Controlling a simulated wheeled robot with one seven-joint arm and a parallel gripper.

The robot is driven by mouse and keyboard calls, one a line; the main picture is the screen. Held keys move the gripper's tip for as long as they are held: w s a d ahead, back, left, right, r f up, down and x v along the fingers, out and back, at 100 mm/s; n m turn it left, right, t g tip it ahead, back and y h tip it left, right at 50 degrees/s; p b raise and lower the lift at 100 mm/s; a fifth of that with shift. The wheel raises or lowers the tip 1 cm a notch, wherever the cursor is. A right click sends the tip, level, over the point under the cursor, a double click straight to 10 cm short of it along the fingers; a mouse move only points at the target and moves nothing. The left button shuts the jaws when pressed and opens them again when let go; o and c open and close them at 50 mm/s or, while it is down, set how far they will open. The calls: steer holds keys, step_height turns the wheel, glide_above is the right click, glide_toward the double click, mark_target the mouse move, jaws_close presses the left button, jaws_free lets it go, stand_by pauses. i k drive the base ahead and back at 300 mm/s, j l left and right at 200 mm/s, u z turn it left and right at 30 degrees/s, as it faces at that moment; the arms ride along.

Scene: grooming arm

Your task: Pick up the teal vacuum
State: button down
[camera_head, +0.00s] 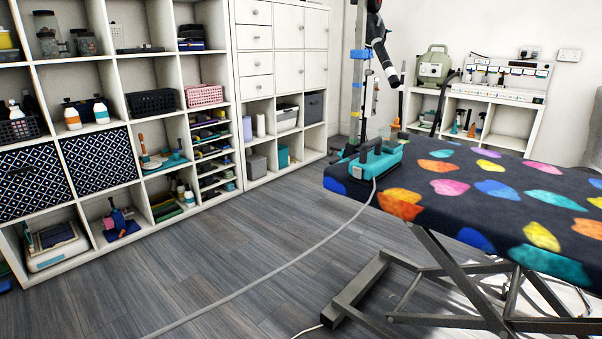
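A teal vacuum (378,158) with a dark top and handle rests on the near-left end of a padded table (470,178). The table cover is dark with a pattern of bright multicoloured spots. A pale cord or hose runs from the teal vacuum over the table edge and along the floor toward the lower left. I cannot make out my gripper in this view.
A tall upright post with blue fittings (360,54) and a dark jointed arm-like part stands just behind the vacuum. White shelves (150,100) line the left. A low white shelf (515,118) stands at the back right. Metal table legs (360,285) spread below. The wooden floor is mostly clear.

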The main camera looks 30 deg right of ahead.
mark_target(380, 162)
steer(key=i+j+z, duration=0.25)
steer(key=i+z, duration=0.15)
steer(key=z, duration=0.15)
steer(key=j+z, duration=0.3)
steer(key=k+j+z, duration=0.1)
steer(key=j+z, duration=0.15)
steer(key=j, duration=0.2)
